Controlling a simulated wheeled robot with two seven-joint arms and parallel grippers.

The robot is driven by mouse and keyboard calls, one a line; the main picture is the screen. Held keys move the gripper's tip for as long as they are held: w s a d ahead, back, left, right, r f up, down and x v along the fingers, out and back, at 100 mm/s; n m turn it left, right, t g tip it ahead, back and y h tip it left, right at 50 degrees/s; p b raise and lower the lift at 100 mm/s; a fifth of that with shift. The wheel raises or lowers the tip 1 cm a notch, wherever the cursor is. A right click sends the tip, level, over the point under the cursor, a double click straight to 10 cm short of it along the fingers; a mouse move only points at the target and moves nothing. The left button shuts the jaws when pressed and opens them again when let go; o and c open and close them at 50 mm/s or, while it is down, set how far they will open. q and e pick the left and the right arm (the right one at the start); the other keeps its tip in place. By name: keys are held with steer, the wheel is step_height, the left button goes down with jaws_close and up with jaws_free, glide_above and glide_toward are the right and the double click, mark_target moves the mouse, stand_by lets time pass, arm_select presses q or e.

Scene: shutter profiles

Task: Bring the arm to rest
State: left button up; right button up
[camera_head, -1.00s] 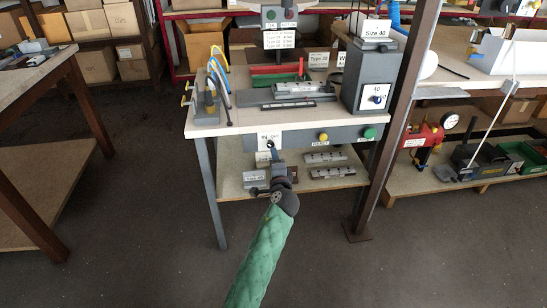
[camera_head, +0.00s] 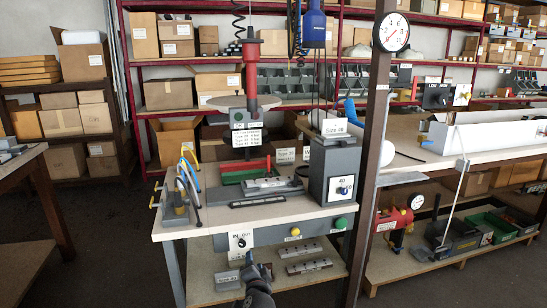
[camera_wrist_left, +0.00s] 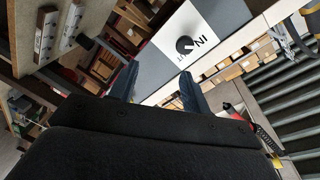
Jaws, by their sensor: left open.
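My left gripper (camera_head: 255,268) shows at the bottom centre of the head view, in front of the workbench's (camera_head: 215,228) front edge, just below a white plate with a black IN/OUT knob (camera_head: 241,242). In the left wrist view its two dark fingers (camera_wrist_left: 158,84) stand apart with nothing between them. The IN/OUT knob (camera_wrist_left: 185,45) lies beyond the fingertips there; I see no contact. Most of my left arm is cut off by the lower edge of the head view. My right gripper is in neither view.
On the bench stand a grey box labelled Size 40 (camera_head: 333,172), a green tray (camera_head: 240,174) and bent coloured hoses (camera_head: 188,180). Metal profiles (camera_head: 308,266) lie on the lower shelf. A brown post (camera_head: 372,150) rises at the bench's right. Dark floor (camera_head: 110,260) is free at left.

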arm_select(q)
steer(key=s+d+f+n+g+h, duration=0.3)
steer(key=s+f+n+g+h, duration=0.3)
steer(key=s+f, duration=1.4)
steer(key=s+a+f+n+g, duration=0.1)
steer(key=s+f+g, duration=0.1)
steer(key=s+f, duration=1.1)
steer(key=s+a+f+n+g, duration=0.15)
steer(key=s+f, duration=0.65)
steer(key=s, duration=0.9)
steer(key=a+r+g+p, duration=0.1)
steer(key=r+p, duration=0.3)
steer(key=r, duration=0.8)
steer(key=s+a+r+g+y+p, duration=0.1)
steer(key=a+r+p, duration=0.3)
steer(key=r, duration=0.8)
steer(key=s+a+r+g+p, duration=0.1)
steer(key=a+r+g+p, duration=0.2)
steer(key=r, duration=1)
steer(key=shift+y+p, duration=0.4)
steer(key=shift+p, duration=0.55)
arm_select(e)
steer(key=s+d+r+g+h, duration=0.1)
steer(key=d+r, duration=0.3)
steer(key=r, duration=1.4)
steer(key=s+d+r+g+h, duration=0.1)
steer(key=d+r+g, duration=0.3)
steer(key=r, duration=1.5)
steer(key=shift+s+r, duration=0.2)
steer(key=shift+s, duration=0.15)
